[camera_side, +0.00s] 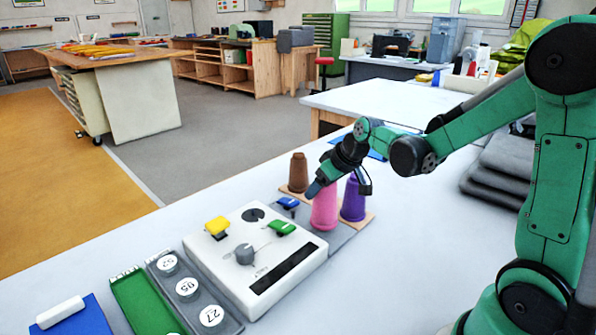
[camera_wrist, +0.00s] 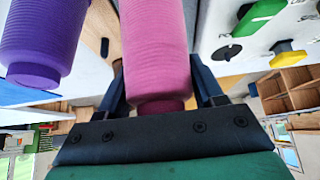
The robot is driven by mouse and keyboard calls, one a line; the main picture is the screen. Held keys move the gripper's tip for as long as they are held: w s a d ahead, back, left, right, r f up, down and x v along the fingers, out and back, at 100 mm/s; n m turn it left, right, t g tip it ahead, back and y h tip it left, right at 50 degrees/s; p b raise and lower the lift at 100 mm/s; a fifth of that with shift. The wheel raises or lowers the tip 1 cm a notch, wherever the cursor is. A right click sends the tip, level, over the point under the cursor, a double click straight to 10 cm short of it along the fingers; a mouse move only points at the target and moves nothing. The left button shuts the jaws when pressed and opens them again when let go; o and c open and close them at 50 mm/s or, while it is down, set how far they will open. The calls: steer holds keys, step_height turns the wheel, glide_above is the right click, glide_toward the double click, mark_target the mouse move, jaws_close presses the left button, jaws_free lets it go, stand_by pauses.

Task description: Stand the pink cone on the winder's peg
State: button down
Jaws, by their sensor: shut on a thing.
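The pink cone (camera_side: 325,210) is upright in the side view, in front of the purple cone (camera_side: 353,200). My gripper (camera_side: 338,186) is shut on its upper part. In the wrist view the pink cone (camera_wrist: 155,50) lies between the two dark fingers of my gripper (camera_wrist: 160,88). I cannot tell whether its base touches the surface below. The white winder (camera_side: 285,262) is left of the cone, with a black disc, a grey knob and coloured levers on top. I cannot make out a clear peg.
A brown cone (camera_side: 298,172) stands on the wooden board (camera_side: 367,219) behind the pink cone. The purple cone (camera_wrist: 42,40) is close beside my gripper. A grey tray (camera_side: 225,324) with numbered discs and a green tray (camera_side: 140,302) lie left of the winder. The table front is clear.

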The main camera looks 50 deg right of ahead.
steer(key=shift+f, duration=0.8)
stand_by(0.4)
steer(key=shift+c, duration=0.2)
jaws_free()
steer(key=shift+o, duration=0.2)
steer(key=shift+r, duration=0.1)
step_height(320, 180, up, 11)
stand_by(1.3)
